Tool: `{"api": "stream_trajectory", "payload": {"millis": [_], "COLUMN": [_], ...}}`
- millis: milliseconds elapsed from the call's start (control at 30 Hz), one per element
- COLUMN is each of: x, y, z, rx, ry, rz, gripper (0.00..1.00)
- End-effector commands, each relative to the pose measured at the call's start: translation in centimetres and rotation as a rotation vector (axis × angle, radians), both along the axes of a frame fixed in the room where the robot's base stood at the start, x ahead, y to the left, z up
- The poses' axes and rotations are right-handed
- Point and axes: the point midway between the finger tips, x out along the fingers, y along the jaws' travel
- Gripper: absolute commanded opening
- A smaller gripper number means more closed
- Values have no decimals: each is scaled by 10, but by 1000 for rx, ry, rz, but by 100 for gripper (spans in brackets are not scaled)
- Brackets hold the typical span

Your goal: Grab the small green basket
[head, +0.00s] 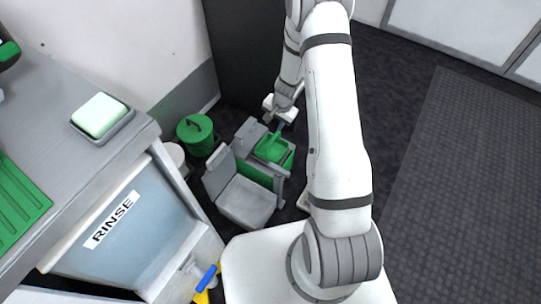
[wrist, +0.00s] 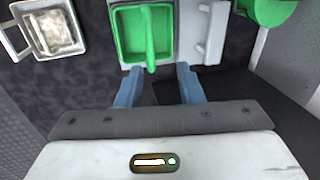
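The small green basket (wrist: 128,38) is a rectangular tray with a green handle (wrist: 151,55) sticking out toward my gripper. It sits in a grey unit. In the head view the green basket (head: 270,150) is low on the floor unit, below my arm's end. My gripper (wrist: 158,82) has two blue fingers standing apart, one on each side of the handle's line. The handle's end reaches near the gap between the fingertips; I cannot tell if it touches. In the head view my gripper (head: 279,127) is just above the basket, its fingers mostly hidden.
A green lidded bucket (head: 195,134) stands left of the unit. A grey box-like seat (head: 246,201) is in front. The rinse basin (head: 135,240) and counter (head: 60,110) fill the left.

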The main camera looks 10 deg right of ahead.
Motion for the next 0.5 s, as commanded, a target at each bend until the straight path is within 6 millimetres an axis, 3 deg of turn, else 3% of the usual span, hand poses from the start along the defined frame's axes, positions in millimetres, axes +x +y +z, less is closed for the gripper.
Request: {"api": "stream_trajectory", "payload": {"millis": [33,100,500], "x": [0,0,3], "y": [-2,-4,-1], "z": [-24,-38,-79], "rx": [-2,-6,-8], "ry": [9,14,17], "rz": [-17,-36,-50], "gripper": [34,34,34]}}
